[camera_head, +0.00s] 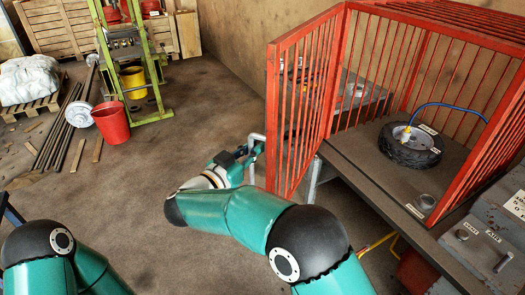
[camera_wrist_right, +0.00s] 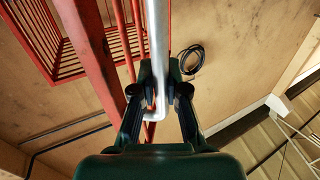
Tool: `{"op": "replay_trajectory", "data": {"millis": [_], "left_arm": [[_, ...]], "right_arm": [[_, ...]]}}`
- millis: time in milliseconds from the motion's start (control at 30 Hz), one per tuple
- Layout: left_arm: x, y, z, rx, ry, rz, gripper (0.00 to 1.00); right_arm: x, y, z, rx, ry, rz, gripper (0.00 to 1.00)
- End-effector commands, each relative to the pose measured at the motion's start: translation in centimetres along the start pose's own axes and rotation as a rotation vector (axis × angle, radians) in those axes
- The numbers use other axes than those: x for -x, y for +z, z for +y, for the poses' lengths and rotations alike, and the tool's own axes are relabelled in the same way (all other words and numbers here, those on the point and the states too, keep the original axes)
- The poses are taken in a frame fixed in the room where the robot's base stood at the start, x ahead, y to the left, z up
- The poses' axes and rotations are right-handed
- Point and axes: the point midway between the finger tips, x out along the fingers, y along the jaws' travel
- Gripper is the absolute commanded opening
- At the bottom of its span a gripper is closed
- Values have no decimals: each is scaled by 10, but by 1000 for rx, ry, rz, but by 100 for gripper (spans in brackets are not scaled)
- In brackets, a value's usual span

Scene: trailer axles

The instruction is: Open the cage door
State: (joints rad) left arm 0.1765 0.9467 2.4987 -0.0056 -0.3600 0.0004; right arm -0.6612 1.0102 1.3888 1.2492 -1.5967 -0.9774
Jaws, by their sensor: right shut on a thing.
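The red barred cage door (camera_head: 300,105) stands swung out from the red cage (camera_head: 430,50), and the near side of the cage is open. A grey bar handle (camera_head: 257,137) is on the door's outer left edge. My right gripper (camera_head: 247,160) is at this handle, its fingers small and partly hidden in the head view. In the right wrist view the right gripper (camera_wrist_right: 160,98) is shut on the grey handle (camera_wrist_right: 157,45), with red door bars beside it. My left arm shows at the lower left, but its gripper is out of view.
A tyre (camera_head: 410,150) with a blue hose lies on the grey bench (camera_head: 355,150) inside the cage. A grey box (camera_head: 485,240) stands at the right. A red bucket (camera_head: 111,122), a green frame (camera_head: 150,70) and poles are at the left. The floor left of the door is clear.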

Motion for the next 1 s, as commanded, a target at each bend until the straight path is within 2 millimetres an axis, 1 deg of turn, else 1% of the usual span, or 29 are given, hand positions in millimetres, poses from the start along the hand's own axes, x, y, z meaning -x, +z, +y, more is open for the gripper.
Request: {"op": "replay_trajectory", "data": {"millis": [33, 333, 367, 400, 500, 833, 933, 1000], "left_arm": [[-1, 0, 0, 0, 0, 0, 0], [-1, 0, 0, 0, 0, 0, 0], [-1, 0, 0, 0, 0, 0, 0], [-1, 0, 0, 0, 0, 0, 0], [-1, 0, 0, 0, 0, 0, 0], [0, 0, 0, 0, 0, 0, 0], [0, 0, 0, 0, 0, 0, 0], [0, 0, 0, 0, 0, 0, 0]], "right_arm": [[5, 6, -3, 9, -8, 0, 0], [1, 11, 3, 16, 2, -11, 0], [1, 11, 3, 16, 2, -11, 18], [1, 11, 3, 16, 3, -12, 24], [0, 9, 4, 14, 5, -10, 39], [-3, 5, 5, 9, 10, -8, 39], [-3, -3, 5, 7, 10, -8, 39], [-4, -12, 4, 4, 10, -7, 39]]}}
